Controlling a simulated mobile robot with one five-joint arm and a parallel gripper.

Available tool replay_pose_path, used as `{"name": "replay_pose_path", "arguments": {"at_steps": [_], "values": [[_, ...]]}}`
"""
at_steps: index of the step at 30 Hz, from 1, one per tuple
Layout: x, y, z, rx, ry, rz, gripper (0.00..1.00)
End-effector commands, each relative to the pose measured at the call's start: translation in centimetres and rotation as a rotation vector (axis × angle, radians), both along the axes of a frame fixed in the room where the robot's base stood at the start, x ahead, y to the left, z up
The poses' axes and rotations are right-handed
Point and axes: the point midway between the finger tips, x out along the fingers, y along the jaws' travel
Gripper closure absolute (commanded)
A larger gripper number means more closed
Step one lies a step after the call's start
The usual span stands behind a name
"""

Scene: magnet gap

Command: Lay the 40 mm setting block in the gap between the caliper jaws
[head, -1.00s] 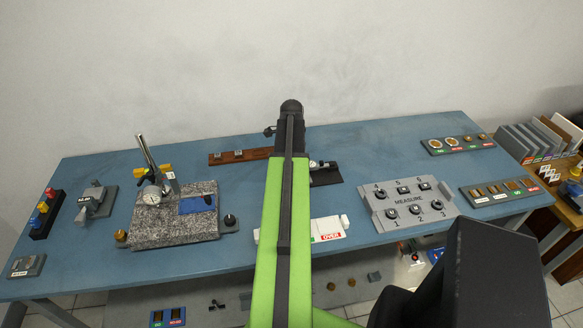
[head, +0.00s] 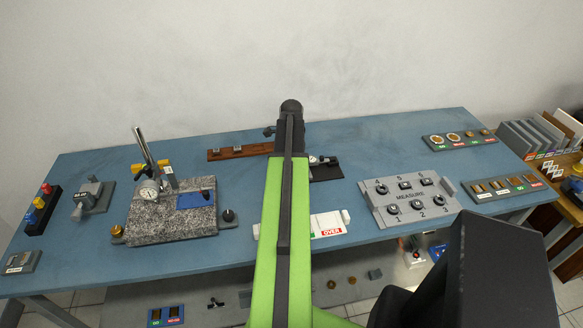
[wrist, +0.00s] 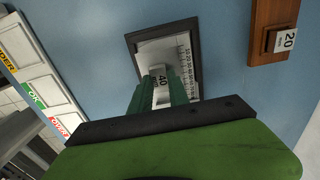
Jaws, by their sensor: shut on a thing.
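My gripper (wrist: 166,94) is shut on the 40 mm setting block (wrist: 160,78), which shows its white face with "40" in the wrist view. The block appears over the caliper (wrist: 180,52), a pale scaled instrument in a dark tray; I cannot tell whether the block touches it or how it sits to the jaws. The green fingers hide part of the caliper. In the head view the caliper (head: 321,160) shows only partly on its dark base, to the right of my arm, which hides the gripper and the block.
The wooden rack (head: 226,155) with setting blocks stands left of my arm; its block marked "20" (wrist: 283,41) shows in the wrist view. A white UNDER/OK/OVER tray (head: 330,221) lies nearer the front edge. A granite stand (head: 150,222) is left, a grey MEASURE panel (head: 378,203) right.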

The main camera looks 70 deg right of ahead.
Motion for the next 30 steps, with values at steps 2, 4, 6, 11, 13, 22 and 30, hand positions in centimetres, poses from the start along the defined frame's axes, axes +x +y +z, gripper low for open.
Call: {"name": "replay_pose_path", "arguments": {"at_steps": [2, 4, 6, 11, 13, 22, 30], "values": [[0.01, 0.01, -0.1, 0.0, 0.0, 0.0, 1.0], [0.01, 0.01, -0.17, 0.0, 0.0, 0.0, 1.0], [0.01, 0.01, -0.22, 0.0, 0.0, 0.0, 1.0], [0.01, 0.01, -0.35, 0.0, 0.0, 0.0, 1.0], [0.0, 0.0, -0.35, 0.0, 0.0, 0.0, 0.76], [0.0, 0.0, -0.33, 0.0, 0.0, 0.0, 0.53], [0.0, 0.0, -0.33, 0.0, 0.0, 0.0, 0.77]]}}
